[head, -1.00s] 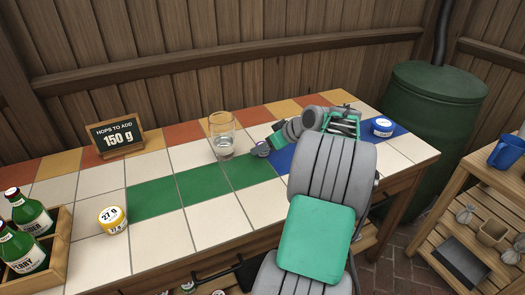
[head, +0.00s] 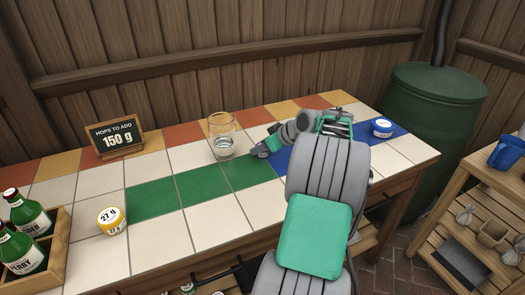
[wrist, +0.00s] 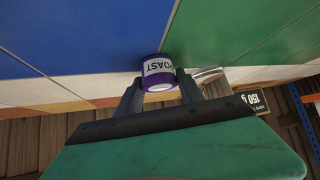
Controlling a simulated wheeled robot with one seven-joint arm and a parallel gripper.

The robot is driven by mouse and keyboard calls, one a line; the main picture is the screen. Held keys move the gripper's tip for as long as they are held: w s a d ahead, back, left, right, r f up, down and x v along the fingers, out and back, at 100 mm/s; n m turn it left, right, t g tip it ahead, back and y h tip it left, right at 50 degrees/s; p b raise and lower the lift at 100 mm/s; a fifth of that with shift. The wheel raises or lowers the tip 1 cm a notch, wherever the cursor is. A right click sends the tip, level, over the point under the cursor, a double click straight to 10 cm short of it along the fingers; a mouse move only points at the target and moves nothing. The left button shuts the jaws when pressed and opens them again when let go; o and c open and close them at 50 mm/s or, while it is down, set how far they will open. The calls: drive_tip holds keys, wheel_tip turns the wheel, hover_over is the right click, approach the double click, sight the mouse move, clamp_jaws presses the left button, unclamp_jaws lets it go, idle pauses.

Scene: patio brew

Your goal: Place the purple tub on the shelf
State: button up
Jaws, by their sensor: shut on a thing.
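The purple tub (wrist: 158,70) has a white label with dark letters ending in "OAST" and shows between my fingers in the wrist view. My gripper (wrist: 161,80) is shut on it, one finger on each side. In the head view my gripper (head: 258,152) is low over the tiled table, near the border of the green and blue tiles. There the tub is mostly hidden by the gripper. Whether it touches the tiles I cannot tell. A wooden shelf unit (head: 445,225) stands at the right.
A glass (head: 222,138) stands just left of my gripper. A white-and-blue tub (head: 382,127) is on the blue tiles, a yellow tub (head: 112,220) at left. A sign (head: 116,137) and a bottle crate (head: 58,250) are further left. A blue mug (head: 506,152) sits on the unit's top.

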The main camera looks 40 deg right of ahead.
clamp_jaws()
drive_tip(key=shift+r, duration=0.55)
wheel_tip(320, 180, up, 3)
drive_tip(key=shift+s+f+p, duration=0.1)
drive_tip(key=shift+p, duration=0.45)
drive_tip(key=s+a+r+p, duration=0.2)
drive_tip(key=s+a+r, duration=0.2)
drive_tip(key=s+r, duration=0.7)
drive_tip(key=s+d+f+m+h, duration=0.5)
drive_tip(key=f+m, duration=0.1)
drive_tip(key=f, duration=0.1)
drive_tip(key=w+a+r+n+y, duration=0.25)
drive_tip(key=w+a, duration=0.25)
drive_tip(key=a, duration=0.7)
drive_tip(key=w+a+r+n+y+p, duration=0.1)
drive_tip(key=w+a+r+n+y, duration=0.2)
drive_tip(key=a, duration=1)
drive_tip(key=w+a+r+n+y, duration=0.1)
drive_tip(key=w+a+r+n, duration=0.35)
drive_tip(key=a, duration=0.75)
drive_tip(key=r+m+h+p, duration=0.1)
drive_tip(key=r+m+p, duration=0.1)
drive_tip(key=p, duration=0.5)
drive_tip(key=s+r+m+h+p, duration=0.1)
drive_tip(key=r+m+p, duration=0.1)
drive_tip(key=p, duration=0.5)
drive_tip(key=shift+r+m+h, duration=0.2)
drive_tip(key=shift+m+h, duration=0.05)
drive_tip(key=shift+m, duration=0.35)
